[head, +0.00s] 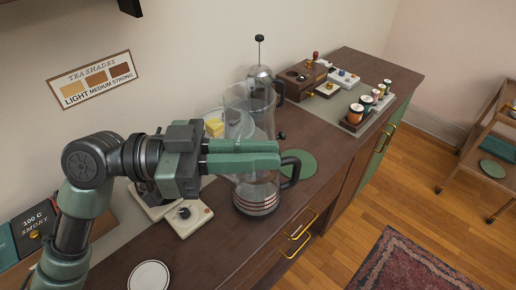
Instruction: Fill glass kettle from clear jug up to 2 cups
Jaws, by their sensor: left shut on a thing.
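The glass kettle (257,194) stands upright on the dark wooden counter, with red rings near its base and a dark handle on its right. My left gripper (279,154) reaches across just above the kettle from the left. It is shut on the clear jug (237,105), a tall see-through vessel whose upper part rises above the fingers. The fingers hide the jug's lower part and the kettle's top. I cannot tell whether the two touch, and no water level is clear in either. My right gripper is out of view.
A plunger pot (261,78) stands behind the jug. A green round mat (298,163) lies beside the kettle. A pale box with a black knob (188,220) is at front left. Several spools (355,114) and small boxes fill the far end.

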